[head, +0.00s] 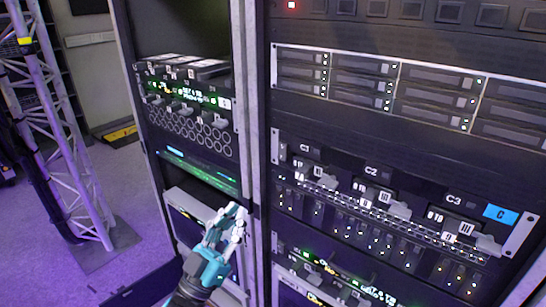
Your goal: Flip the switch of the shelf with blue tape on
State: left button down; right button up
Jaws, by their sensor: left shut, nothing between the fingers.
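A rack shelf with a blue tape label marked C (501,215) at its right end is in the right rack. Along this shelf sit units marked C1 (304,148), C2 (371,169) and C3 (453,198), each with a grey lever-like block below its mark. Whether these are up or down is too small to tell. My left gripper (238,212) is shut and empty. In the picture it lies in front of the post between the two racks, left of and lower than the C1 unit. My right gripper is not in view.
The left rack holds a shelf of units (185,105) and an open-fronted unit lower down. A panel of drive bays (400,85) is above the taped shelf, and another lit shelf (335,275) is below it. A metal truss (60,130) stands at left on purple floor.

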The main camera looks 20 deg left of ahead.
aim_at(284, 149)
pick_arm(q)
jog(key=p+x, duration=0.1)
jog(key=x, duration=0.3)
jog(key=w+f+p+x, duration=0.1)
jog(key=x, duration=0.3)
jog(key=f+p+x, duration=0.1)
jog(key=p+x, duration=0.1)
jog(key=x, duration=0.3)
jog(key=shift+w+d+f, duration=0.2)
jog(key=shift+w+d, duration=0.1)
jog(key=f+b, duration=0.1)
jog(key=b, duration=0.2)
jog(key=shift+w+t, duration=0.2)
jog(key=shift+t, duration=0.1)
jog(key=shift+w+d+r, duration=0.1)
jog(key=shift+r, duration=0.2)
jog(key=shift+w, duration=0.1)
